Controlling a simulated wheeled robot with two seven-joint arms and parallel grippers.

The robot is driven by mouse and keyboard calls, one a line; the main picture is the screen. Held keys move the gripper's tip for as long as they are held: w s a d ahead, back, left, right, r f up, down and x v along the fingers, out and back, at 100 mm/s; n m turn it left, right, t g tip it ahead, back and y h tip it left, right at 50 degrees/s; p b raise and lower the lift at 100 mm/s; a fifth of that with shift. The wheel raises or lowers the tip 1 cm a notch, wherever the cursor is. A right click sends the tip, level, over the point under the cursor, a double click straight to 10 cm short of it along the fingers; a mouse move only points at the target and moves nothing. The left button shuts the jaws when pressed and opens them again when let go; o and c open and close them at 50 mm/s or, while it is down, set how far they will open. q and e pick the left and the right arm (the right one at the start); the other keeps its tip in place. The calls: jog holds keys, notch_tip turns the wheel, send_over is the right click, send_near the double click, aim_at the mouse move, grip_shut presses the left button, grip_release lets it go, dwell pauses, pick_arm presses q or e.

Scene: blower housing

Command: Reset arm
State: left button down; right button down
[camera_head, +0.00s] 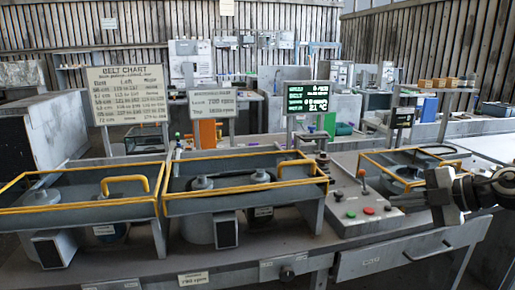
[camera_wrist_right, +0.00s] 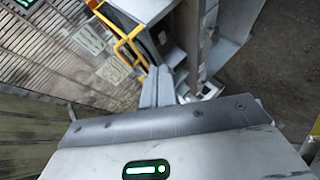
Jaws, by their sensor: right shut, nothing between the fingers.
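My right arm comes in from the right edge in the head view. My right gripper (camera_head: 408,200) is over the right part of the bench, just right of the control panel (camera_head: 358,208), and points left. In the right wrist view its fingers (camera_wrist_right: 157,88) are together, with nothing between them. From the head view I cannot tell if the fingertips touch the panel. The panel carries a red-topped lever (camera_head: 362,177) and green and red buttons. My left gripper does not show.
Two yellow-railed blower housings (camera_head: 90,200) (camera_head: 240,190) stand left and centre on the bench. A third yellow-railed housing (camera_head: 405,172) sits behind my right gripper. A belt chart (camera_head: 127,95) and a lit green display (camera_head: 307,97) stand behind. A drawer (camera_head: 390,256) is below the panel.

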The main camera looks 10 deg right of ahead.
jog(key=s+a+f+m+t+y, duration=0.1)
jog(key=s+a+f+m+t, duration=0.15)
jog(key=a+f, duration=0.55)
jog(key=s+a+f+m+t+y, duration=0.1)
jog(key=a+f+m+t, duration=0.1)
jog(key=a+f+m, duration=0.4)
jog(key=s+a+f+m+g+h, duration=0.2)
jog(key=s+a+f+m, duration=0.3)
jog(key=s+f, duration=0.4)
jog(key=s+a+f+m+g+h, duration=0.2)
jog(key=s+a+f+m+h, duration=0.3)
jog(key=s+f, duration=0.4)
jog(key=shift+s+a+f, duration=0.3)
jog(key=shift+a+f, duration=0.3)
jog(key=shift+a, duration=0.25)
jog(key=shift+g, duration=0.25)
